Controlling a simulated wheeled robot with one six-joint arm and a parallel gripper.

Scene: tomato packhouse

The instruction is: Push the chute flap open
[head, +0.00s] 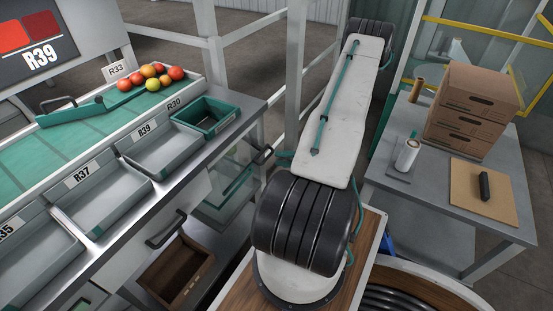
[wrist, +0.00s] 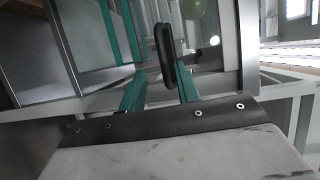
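My gripper (wrist: 160,90) shows in the wrist view as two teal fingers set apart, with nothing held between them. In the head view its teal fingertips (head: 283,158) stick out left from behind my white arm link, close to the bench front. A black handle (wrist: 166,55) stands just beyond and between the fingers in the wrist view; I cannot tell whether they touch it. It also shows in the head view (head: 263,155). A clear, teal-edged panel (head: 233,186) sits below the bench top and may be the chute flap; its state is unclear.
The sorting bench at left carries grey trays (head: 165,148), a teal tray (head: 206,115) and several tomatoes (head: 153,76). A wooden crate (head: 177,272) sits low beneath. Pale posts (head: 294,60) rise behind. A table (head: 450,217) with stacked cartons (head: 474,107) stands at right.

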